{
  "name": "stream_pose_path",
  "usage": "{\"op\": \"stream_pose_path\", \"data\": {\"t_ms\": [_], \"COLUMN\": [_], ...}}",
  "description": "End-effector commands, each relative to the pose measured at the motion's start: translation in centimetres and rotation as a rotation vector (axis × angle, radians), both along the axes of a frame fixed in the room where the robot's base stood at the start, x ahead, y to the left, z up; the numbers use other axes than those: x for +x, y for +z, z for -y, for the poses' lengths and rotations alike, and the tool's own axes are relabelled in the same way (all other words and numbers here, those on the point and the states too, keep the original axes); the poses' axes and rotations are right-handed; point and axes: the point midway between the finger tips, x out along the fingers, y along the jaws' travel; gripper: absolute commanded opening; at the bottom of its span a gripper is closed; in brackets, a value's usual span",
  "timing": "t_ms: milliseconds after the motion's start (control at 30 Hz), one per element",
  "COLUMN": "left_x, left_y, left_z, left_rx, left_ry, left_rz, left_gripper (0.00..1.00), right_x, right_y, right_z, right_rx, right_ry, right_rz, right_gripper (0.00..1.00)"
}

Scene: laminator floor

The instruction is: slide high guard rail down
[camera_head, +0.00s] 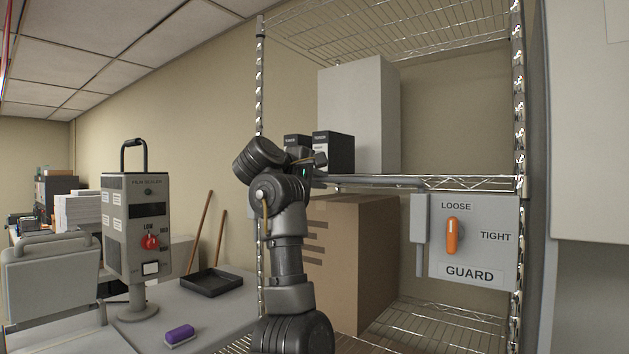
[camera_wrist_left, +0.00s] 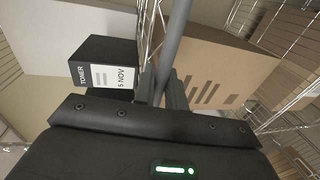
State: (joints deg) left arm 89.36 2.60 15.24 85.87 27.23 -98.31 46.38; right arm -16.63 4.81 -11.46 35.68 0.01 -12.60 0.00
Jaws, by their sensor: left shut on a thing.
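The guard rail (camera_head: 375,184) is a grey bar running level across the front of the wire rack, just by the middle shelf's edge. Its right end is by a grey upright slide (camera_head: 419,230) beside the GUARD panel (camera_head: 480,215). The panel's orange lever (camera_head: 452,236) stands upright, toward LOOSE. My left gripper (camera_head: 318,170) is up at the rail's left part, largely hidden by its own wrist. In the left wrist view the rail (camera_wrist_left: 173,42) runs down between my fingers (camera_wrist_left: 163,90), and the gripper is shut on it. My right gripper is not in view.
Behind the rail are a cardboard box (camera_head: 340,260), toner boxes (camera_head: 333,152) and a tall grey box (camera_head: 357,110). At left are a film sealer (camera_head: 137,225), a black tray (camera_head: 211,282) and a purple eraser (camera_head: 180,335). Room in front of the box is partly filled by my arm.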

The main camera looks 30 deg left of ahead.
Motion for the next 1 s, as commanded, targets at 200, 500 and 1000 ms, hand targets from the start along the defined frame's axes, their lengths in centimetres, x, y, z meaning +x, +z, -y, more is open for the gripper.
{"op": "stream_pose_path", "data": {"t_ms": [200, 500, 1000], "left_x": [0.3, 0.2, -5.2], "left_y": [-0.8, -0.7, 0.0], "left_z": [0.1, 0.1, -0.6], "left_rx": [-0.007, -0.006, -0.004], "left_ry": [-0.010, -0.009, -0.002], "left_rz": [-0.020, -0.018, -0.008], "left_gripper": [0.00, 0.29, 0.29], "right_x": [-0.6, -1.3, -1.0], "right_y": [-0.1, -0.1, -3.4], "right_z": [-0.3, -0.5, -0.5], "right_rx": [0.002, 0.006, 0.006], "right_ry": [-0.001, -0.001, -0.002], "right_rz": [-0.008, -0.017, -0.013], "right_gripper": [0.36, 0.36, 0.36]}}
